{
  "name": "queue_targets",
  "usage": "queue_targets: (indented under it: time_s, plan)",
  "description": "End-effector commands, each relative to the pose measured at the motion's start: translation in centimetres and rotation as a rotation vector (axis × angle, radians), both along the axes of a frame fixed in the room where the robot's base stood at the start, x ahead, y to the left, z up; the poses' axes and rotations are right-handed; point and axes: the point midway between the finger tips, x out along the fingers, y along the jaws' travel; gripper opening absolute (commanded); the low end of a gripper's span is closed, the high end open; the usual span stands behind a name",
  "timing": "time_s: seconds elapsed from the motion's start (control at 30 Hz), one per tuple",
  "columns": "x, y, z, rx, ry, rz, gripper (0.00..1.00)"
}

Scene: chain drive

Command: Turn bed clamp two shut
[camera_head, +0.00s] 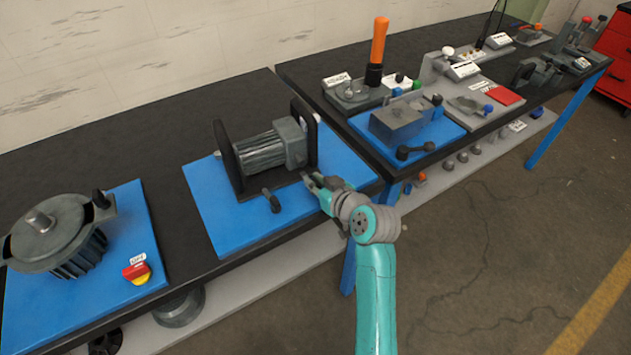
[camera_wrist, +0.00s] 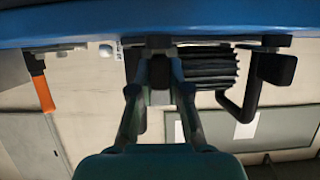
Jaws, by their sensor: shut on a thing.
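A grey finned motor (camera_head: 262,150) lies on its side between dark upright plates on a blue mat (camera_head: 218,222). It also shows in the wrist view (camera_wrist: 207,72). My gripper (camera_head: 313,181) is low at the right front of the motor mount. In the wrist view my gripper (camera_wrist: 159,80) is shut on a dark clamp handle (camera_wrist: 160,72), mostly hidden between the fingers. A second black bent handle (camera_head: 271,200) stands apart, to the left. It shows at the right in the wrist view (camera_wrist: 247,95). I see no label numbering the clamps.
A round motor (camera_head: 55,235) and a red stop button (camera_head: 136,271) are on the left mat. To the right are a grey block (camera_head: 396,124) and an upright orange-handled tool (camera_head: 379,42). The black bench top (camera_head: 150,125) behind is clear.

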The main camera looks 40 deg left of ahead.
Motion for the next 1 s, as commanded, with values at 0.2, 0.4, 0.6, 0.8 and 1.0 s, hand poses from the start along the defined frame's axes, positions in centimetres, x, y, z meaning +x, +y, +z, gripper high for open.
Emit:
queue_targets:
  time_s: [0.2,0.4,0.6,0.8,1.0]
  plan:
    - [0.0,0.0,-0.1,-0.002,0.003,0.004,0.0]
    - [0.0,0.0,-0.1,-0.002,0.002,0.003,0.24]
    - [0.0,0.0,-0.1,-0.001,0.002,0.003,0.42]
    - [0.0,-0.1,0.0,-0.001,0.002,0.003,0.42]
    - [-0.6,-1.9,0.7,-0.001,0.001,0.001,0.42]
